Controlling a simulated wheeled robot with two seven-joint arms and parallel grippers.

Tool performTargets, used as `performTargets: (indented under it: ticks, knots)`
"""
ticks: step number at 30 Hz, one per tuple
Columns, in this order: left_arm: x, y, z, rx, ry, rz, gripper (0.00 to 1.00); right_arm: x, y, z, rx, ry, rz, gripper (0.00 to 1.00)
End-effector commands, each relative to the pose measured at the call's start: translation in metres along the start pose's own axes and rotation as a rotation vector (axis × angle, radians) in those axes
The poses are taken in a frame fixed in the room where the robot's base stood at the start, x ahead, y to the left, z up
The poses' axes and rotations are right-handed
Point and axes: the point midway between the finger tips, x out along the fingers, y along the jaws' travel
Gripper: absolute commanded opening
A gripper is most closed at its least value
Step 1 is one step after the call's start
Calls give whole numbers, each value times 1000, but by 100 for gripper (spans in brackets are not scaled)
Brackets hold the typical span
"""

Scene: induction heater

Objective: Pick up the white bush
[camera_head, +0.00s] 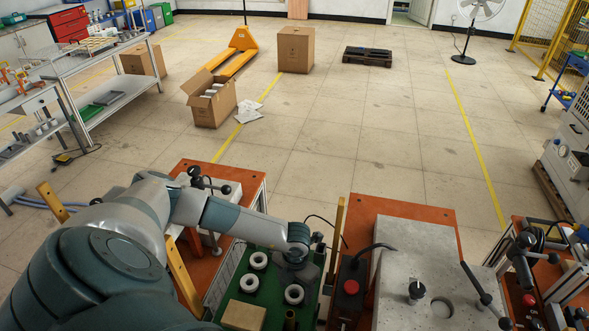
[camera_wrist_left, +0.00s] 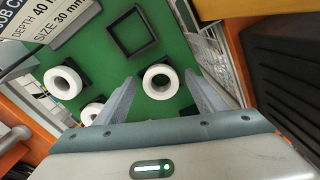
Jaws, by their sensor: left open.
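Three white ring-shaped bushes sit on a green board (camera_head: 272,272). In the head view one bush (camera_head: 258,260) is at the back left, one (camera_head: 249,283) is in front of it, and one (camera_head: 294,294) is just below my left gripper (camera_head: 297,272). In the left wrist view, my left gripper (camera_wrist_left: 160,98) is open. A white bush (camera_wrist_left: 160,81) shows between its fingertips and a little beyond them; I see no contact. Two more bushes (camera_wrist_left: 63,82) (camera_wrist_left: 92,113) lie left of the fingers, the nearer partly cut off by the gripper body. My right gripper is not in view.
A black square frame (camera_wrist_left: 130,33) is on the board beyond the bush. A red-button box (camera_head: 350,290) and a grey slab (camera_head: 425,262) stand to the right.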

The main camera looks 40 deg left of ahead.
Motion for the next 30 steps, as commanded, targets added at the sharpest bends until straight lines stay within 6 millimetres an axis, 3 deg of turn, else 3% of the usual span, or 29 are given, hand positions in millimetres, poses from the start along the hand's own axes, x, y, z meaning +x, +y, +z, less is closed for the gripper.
performTargets:
  ticks: [13, 14, 18, 20, 30]
  knots:
    - [1, 0, 0, 0, 0, -1, 64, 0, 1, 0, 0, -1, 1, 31]
    - [1, 0, 0, 0, 0, -1, 61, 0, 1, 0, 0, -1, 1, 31]
    - [1, 0, 0, 0, 0, -1, 28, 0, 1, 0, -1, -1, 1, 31]
    - [1, 0, 0, 0, 0, -1, 16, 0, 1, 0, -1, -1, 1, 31]
    - [-1, 0, 0, 0, -1, -1, 16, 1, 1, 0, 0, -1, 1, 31]
